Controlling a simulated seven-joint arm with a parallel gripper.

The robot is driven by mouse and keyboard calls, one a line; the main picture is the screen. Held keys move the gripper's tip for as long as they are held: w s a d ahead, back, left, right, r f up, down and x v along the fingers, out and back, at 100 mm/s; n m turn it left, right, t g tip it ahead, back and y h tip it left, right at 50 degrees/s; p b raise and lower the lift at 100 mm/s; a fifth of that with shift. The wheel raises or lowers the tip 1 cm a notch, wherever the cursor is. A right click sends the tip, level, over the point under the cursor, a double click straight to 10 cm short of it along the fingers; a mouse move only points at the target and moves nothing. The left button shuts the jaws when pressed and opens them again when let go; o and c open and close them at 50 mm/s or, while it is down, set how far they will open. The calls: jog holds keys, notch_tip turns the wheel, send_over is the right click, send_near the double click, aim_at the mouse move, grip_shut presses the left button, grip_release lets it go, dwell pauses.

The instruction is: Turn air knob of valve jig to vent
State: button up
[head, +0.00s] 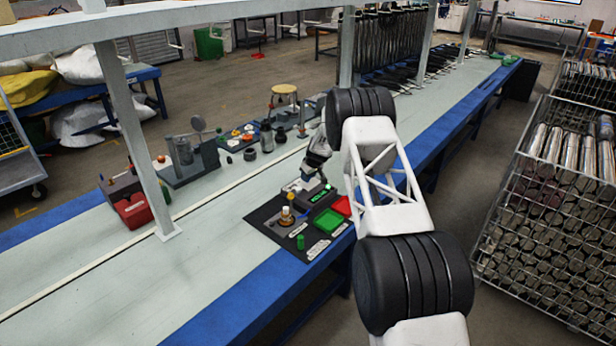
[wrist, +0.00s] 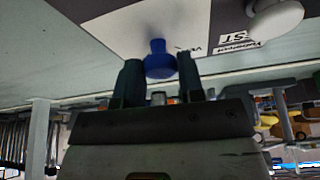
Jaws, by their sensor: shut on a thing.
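A blue knob (wrist: 158,60) sits between the two dark fingers of my gripper (wrist: 160,76) in the wrist view. The fingers are shut on its sides. It stands on a pale panel (wrist: 125,30) with printed labels, partly readable, one ending in "ST". A white round knob (wrist: 276,18) is on the same panel to the right.
The jig stands on a black mat (head: 262,222) with a green tray (head: 328,221), a red tray (head: 343,205), a brass-topped part (head: 287,215) and a green cylinder (head: 300,241). A white post (head: 140,140) rises from the bench. The bench at front left is clear.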

jog(key=n+g, duration=0.1)
jog(key=n, duration=0.2)
jog(key=n+y, duration=0.1)
jog(key=n, duration=0.1)
jog(key=shift+w+d+n+g, duration=0.1)
jog(key=shift+w+n+g, duration=0.05)
jog(key=shift+n+g, duration=0.25)
dwell(0.3)
jog(key=o, duration=0.9)
jog(key=shift+r, duration=0.1)
jog(key=v, duration=0.7)
jog(key=shift+d+r, duration=0.25)
jog(key=shift+r, duration=0.15)
